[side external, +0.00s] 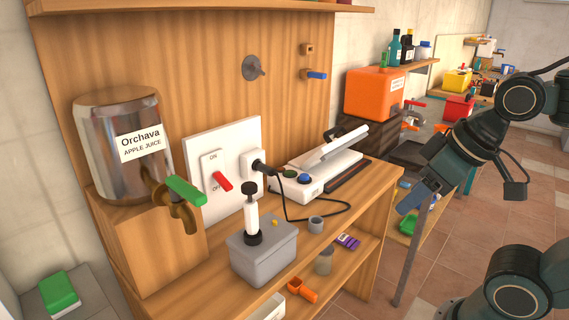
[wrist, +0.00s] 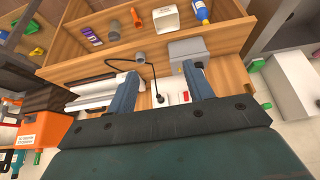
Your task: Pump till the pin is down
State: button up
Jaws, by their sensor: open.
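The pump is a grey box (side external: 264,250) on the wooden worktop in the side external view. Its white shaft (side external: 251,216) stands upright with a black knob (side external: 250,188) on top, so the handle looks raised. A small yellow piece (side external: 275,222) on the box top may be the pin; its height is hard to tell. The grey box also shows in the wrist view (wrist: 190,48), partly behind a finger. My gripper (side external: 409,198) is open and empty, off to the right of the worktop and well apart from the pump. Its two fingers show in the wrist view (wrist: 160,78).
A juice dispenser (side external: 118,145) stands left of the pump. Behind are a switch panel (side external: 222,170) with a red switch and a white press-like machine (side external: 320,175). A black cable (side external: 290,218) and a grey cup (side external: 316,224) lie right of the pump.

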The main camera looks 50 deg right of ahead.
grip_shut()
dwell(1.6)
